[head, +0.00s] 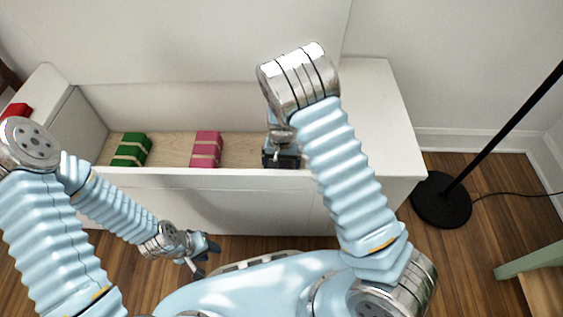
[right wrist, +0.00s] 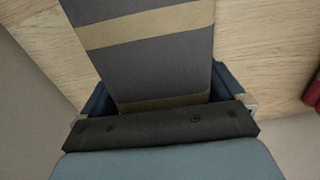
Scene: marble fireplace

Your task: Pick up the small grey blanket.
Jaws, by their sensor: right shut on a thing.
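The grey blanket (right wrist: 155,60) is a folded dark grey bundle with tan bands, seen in the right wrist view on the light wood floor of the white bench's compartment. My right gripper (right wrist: 160,92) is shut on it, with a blue finger on either side of its near end. In the head view my right gripper (head: 283,153) reaches down into the bench (head: 210,174) and hides most or all of the blanket. My left gripper (head: 206,257) is open and empty, low in front of the bench.
A green bundle (head: 131,149) and a pink bundle (head: 206,149) lie in the bench to the left. A red thing (head: 16,111) is at the far left. A black lamp base (head: 441,199) stands on the wood floor right of the bench. A green-edged piece of furniture (head: 530,261) is at lower right.

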